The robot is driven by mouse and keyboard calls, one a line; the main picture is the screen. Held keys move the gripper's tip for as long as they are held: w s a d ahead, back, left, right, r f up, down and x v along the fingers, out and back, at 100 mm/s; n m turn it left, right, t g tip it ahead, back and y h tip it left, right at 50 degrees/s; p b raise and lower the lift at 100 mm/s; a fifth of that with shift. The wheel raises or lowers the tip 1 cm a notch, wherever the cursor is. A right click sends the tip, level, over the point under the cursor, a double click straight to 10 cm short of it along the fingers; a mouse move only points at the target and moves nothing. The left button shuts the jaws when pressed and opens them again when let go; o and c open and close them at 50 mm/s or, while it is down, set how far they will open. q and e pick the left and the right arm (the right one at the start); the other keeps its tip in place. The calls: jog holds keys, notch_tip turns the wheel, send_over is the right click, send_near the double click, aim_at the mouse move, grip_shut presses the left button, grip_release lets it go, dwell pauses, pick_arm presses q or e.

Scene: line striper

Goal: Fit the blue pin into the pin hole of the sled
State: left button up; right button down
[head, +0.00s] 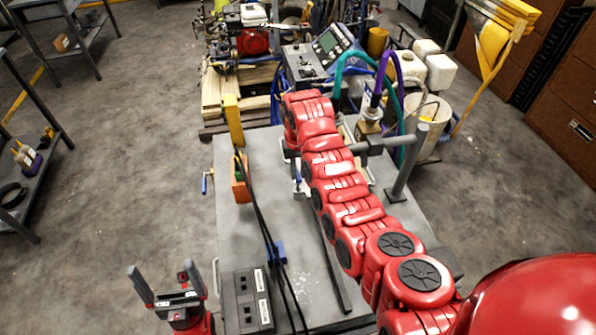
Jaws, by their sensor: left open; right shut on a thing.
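My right arm reaches from the lower right across the grey deck of the sled (245,215). My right gripper (290,152) is at its far end, mostly hidden behind its own wrist. It is shut, and a small blue bit below it (298,172) appears to be the blue pin, largely covered by my arm. I cannot make out the pin hole or whether the pin touches it. My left gripper (166,284) is open and empty at the lower left, beside the deck's near left corner.
A yellow post (233,121), an orange block (240,180) and dark cables stand along the deck's left side. A blue-handled part (208,180) sits at the left edge. A dark box (246,302) lies near the front. A grey upright post (407,163) stands right.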

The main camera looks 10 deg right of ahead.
jog(key=shift+s+f+b, duration=0.1)
jog(key=shift+f+b, duration=0.3)
dwell(0.5)
jog(key=shift+b, duration=0.3)
dwell(0.6)
jog(key=shift+r, duration=0.4)
dwell(0.6)
jog(key=shift+b, duration=0.7)
dwell(1.6)
jog(key=shift+f, duration=0.35)
jog(key=shift+r, duration=0.3)
dwell(0.5)
jog(key=shift+c, duration=2.1)
grip_release()
